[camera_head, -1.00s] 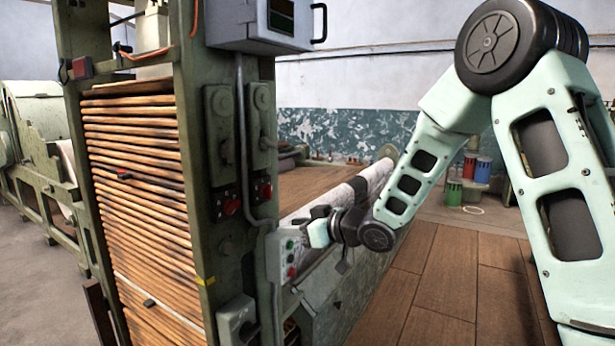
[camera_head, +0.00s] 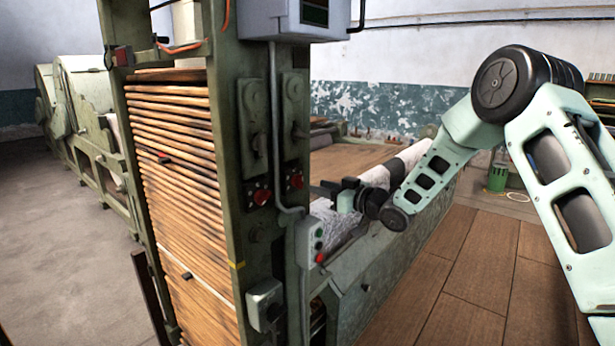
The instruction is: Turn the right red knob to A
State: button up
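Position letters such as A are too small to read. My gripper (camera_head: 320,188) is just right of the right knob in the picture, its dark fingers pointing left toward the post. A gap shows between fingers and knob; contact is not visible. The fingers are small and seen from the side, so their opening is unclear.
A conduit (camera_head: 274,130) runs down the post between the knobs. A grey button box (camera_head: 310,243) with green and red buttons is below my gripper. A fabric roll (camera_head: 405,155) lies behind my wrist. Wooden floor (camera_head: 450,270) is open at right.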

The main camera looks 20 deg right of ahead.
aim_at(303, 181)
jog(key=p+x, duration=0.1)
jog(key=x, duration=0.5)
jog(key=shift+p, duration=0.4)
jog(key=shift+c, duration=0.3)
grip_shut()
